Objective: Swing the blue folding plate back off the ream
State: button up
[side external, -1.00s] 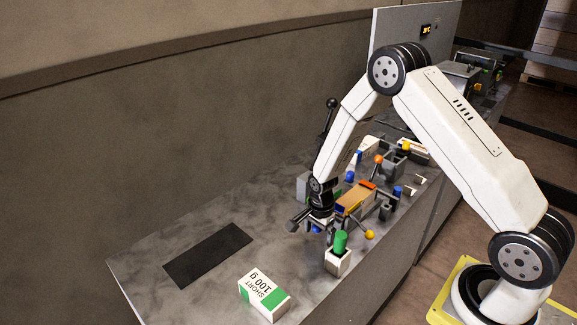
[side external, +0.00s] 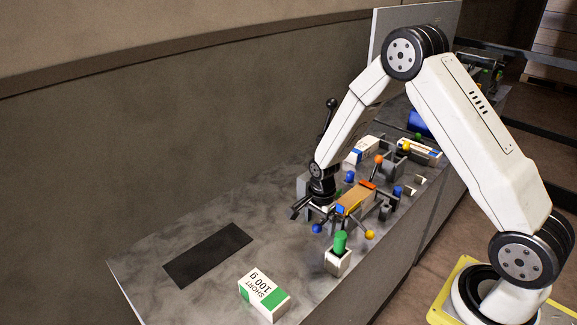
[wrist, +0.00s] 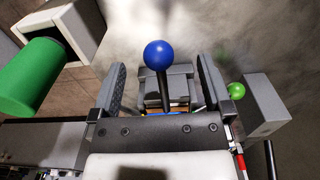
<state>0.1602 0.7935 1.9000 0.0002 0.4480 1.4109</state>
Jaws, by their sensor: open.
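A tan-wrapped ream (side external: 354,198) lies in the fixture, with an orange piece at its far end. A narrow blue strip (side external: 341,209) shows at its near end; it may be the blue folding plate, whose full shape I cannot make out. A blue ball knob (side external: 317,228) stands out near that end. My gripper (side external: 302,208) is beside it, open and empty. In the wrist view the blue knob (wrist: 159,54) on its dark stem appears between the two spread fingers, with clear gaps on both sides. Whether it is at finger depth I cannot tell.
A green cylinder (side external: 340,242) in a white holder stands close in front; it is at left in the wrist view (wrist: 30,78). A yellow knob (side external: 370,235) and an orange knob (side external: 379,159) stick out nearby. A SHORT 100 g box (side external: 264,293) and a black mat (side external: 208,255) lie left.

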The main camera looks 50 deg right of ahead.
aim_at(320, 225)
jog(key=shift+r, duration=1.4)
jog(key=shift+s+a+r+n, duration=0.2)
jog(key=shift+r+n, duration=0.2)
jog(key=shift+r, duration=0.1)
jog(key=s+a+r+n+t, duration=0.2)
jog(key=s+a+r+n, duration=0.4)
jog(key=n, duration=1.1)
jog(key=s+r, duration=0.4)
jog(key=s, duration=0.3)
jog(key=shift+a+r+t, duration=0.15)
jog(key=shift+r+t, duration=0.15)
jog(key=shift+r, duration=0.05)
jog(key=shift+w, duration=0.1)
